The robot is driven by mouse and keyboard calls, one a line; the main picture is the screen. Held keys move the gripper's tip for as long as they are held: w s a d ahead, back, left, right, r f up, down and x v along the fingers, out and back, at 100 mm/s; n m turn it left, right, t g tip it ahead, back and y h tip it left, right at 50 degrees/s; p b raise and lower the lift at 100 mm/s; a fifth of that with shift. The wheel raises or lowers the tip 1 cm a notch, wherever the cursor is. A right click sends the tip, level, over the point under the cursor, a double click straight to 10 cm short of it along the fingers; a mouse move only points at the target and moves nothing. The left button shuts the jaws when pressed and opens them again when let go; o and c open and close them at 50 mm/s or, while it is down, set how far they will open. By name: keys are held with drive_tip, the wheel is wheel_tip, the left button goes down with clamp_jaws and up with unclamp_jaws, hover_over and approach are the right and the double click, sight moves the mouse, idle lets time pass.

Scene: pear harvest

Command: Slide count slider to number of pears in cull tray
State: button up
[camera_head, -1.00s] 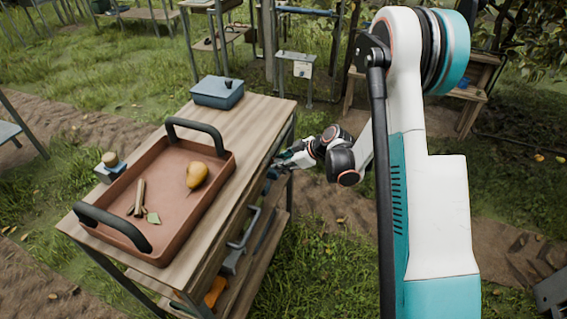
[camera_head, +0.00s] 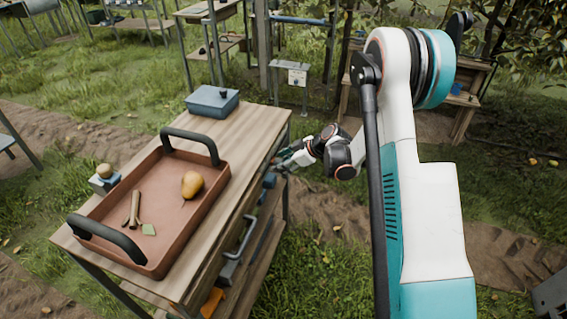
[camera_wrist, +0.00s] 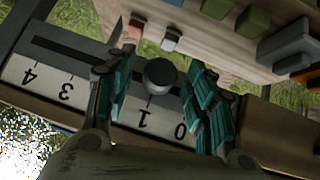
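The reddish-brown tray (camera_head: 199,222) with two black handles lies on the wooden table. It holds one yellow pear (camera_head: 192,184), brown sticks (camera_head: 133,208) and a green leaf (camera_head: 149,229). The count slider's dark round knob (camera_wrist: 160,75) shows in the wrist view, on a slotted panel with an upside-down white number scale (camera_wrist: 62,90). The knob stands close to the 1; the 2 is hidden behind a finger. My gripper (camera_wrist: 160,100) is open, with one teal finger on each side of the knob and visible gaps. In the head view my gripper (camera_head: 290,158) is at the table's right side.
A blue-grey box (camera_head: 212,101) sits at the table's far end, and a small block with a round top (camera_head: 105,177) at its left edge. Grey handles and an orange item (camera_head: 212,302) are on the shelf below. Grass lies right of the table.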

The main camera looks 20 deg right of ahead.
drive_tip(key=v, duration=1.2)
drive_tip(key=shift+w+r, duration=0.1)
